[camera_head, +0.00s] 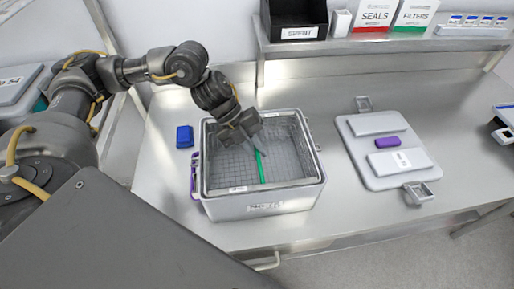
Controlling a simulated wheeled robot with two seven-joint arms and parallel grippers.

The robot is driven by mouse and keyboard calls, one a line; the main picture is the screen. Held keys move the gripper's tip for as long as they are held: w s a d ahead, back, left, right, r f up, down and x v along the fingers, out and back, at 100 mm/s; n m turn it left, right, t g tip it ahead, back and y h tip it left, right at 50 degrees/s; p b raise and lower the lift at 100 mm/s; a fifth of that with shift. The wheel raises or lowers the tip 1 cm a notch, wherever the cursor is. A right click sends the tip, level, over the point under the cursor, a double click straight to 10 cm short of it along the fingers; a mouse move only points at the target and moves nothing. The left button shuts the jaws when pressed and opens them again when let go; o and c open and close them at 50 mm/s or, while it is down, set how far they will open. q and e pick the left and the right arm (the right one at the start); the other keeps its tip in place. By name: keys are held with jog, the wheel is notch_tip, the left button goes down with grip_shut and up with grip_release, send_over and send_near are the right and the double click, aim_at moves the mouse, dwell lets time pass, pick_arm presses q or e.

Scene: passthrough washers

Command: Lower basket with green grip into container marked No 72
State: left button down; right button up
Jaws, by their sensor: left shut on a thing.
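A wire mesh basket (225,165) with a green grip (260,168) sits inside the grey container (290,199) at the middle of the metal table. The container is open and has a label on its front that is too small to read surely, and a purple latch on its left side. My left gripper (254,150) reaches in from the upper left and is shut on the green grip, over the middle of the basket. The fingertips partly hide the grip. How far the basket's base is from the container floor cannot be told. My right gripper is not in view.
A grey lid (380,175) with a purple piece lies to the right. A small blue block (184,137) lies left of the container. A shelf behind holds a black "SPENT" bin (294,18) and SEALS and FILTERS boxes (376,14). The table between container and lid is clear.

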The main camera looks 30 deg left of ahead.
pick_arm(q)
jog(key=shift+f+b, duration=1.25)
jog(key=shift+f, duration=0.4)
dwell(0.9)
jog(key=c, duration=1.4)
grip_release()
jog(key=shift+o, duration=0.3)
jog(key=o, duration=0.4)
jog(key=shift+r, duration=0.1)
jog(key=shift+r+p, duration=3.1)
jog(key=shift+r, duration=0.35)
